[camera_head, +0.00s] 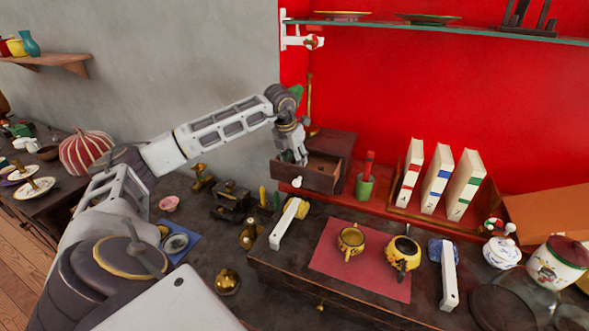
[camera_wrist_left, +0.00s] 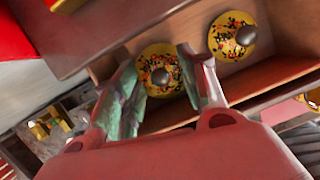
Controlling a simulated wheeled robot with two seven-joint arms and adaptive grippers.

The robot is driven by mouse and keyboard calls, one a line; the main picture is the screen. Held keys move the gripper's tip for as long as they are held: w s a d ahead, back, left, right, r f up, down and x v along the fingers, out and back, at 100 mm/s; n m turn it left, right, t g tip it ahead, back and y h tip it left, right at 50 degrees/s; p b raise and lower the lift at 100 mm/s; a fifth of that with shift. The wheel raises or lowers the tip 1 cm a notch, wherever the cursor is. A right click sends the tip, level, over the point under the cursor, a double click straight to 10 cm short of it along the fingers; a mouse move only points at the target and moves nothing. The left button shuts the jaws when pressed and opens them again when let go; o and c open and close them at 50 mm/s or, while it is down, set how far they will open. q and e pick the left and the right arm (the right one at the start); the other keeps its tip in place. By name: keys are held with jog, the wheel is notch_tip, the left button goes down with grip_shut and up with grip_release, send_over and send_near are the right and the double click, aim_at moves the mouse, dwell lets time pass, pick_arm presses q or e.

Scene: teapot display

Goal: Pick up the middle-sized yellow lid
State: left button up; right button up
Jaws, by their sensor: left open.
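Two yellow lids with dark speckles and dark knobs lie in an open wooden drawer in the left wrist view. One lid (camera_wrist_left: 160,58) is between my left gripper's fingers, the other lid (camera_wrist_left: 222,34) is to the right of them. I cannot tell which is middle-sized. My left gripper (camera_wrist_left: 157,72) is open around the first lid's knob, and the fingers hide part of its edges. In the head view, my left gripper (camera_head: 293,157) reaches down into the open drawer (camera_head: 318,180), and the lids cannot be made out there. My right gripper is not in view.
A yellow teapot (camera_head: 404,254) and a smaller yellow pot (camera_head: 351,241) stand on a red mat (camera_head: 340,270). A green cup (camera_head: 364,188) stands right of the drawer. Several white books (camera_head: 437,180) stand in a wooden holder. A glass shelf (camera_head: 450,31) hangs above.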

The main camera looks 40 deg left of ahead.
aim_at(294, 161)
pick_arm(q)
jog(key=shift+c, duration=0.2)
grip_shut()
jog(key=shift+r, duration=0.1)
jog(key=shift+r, duration=0.6)
notch_tip(294, 161, up, 7)
jog(key=shift+r+p, duration=0.2)
jog(key=shift+p, duration=0.15)
jog(key=shift+r, duration=0.65)
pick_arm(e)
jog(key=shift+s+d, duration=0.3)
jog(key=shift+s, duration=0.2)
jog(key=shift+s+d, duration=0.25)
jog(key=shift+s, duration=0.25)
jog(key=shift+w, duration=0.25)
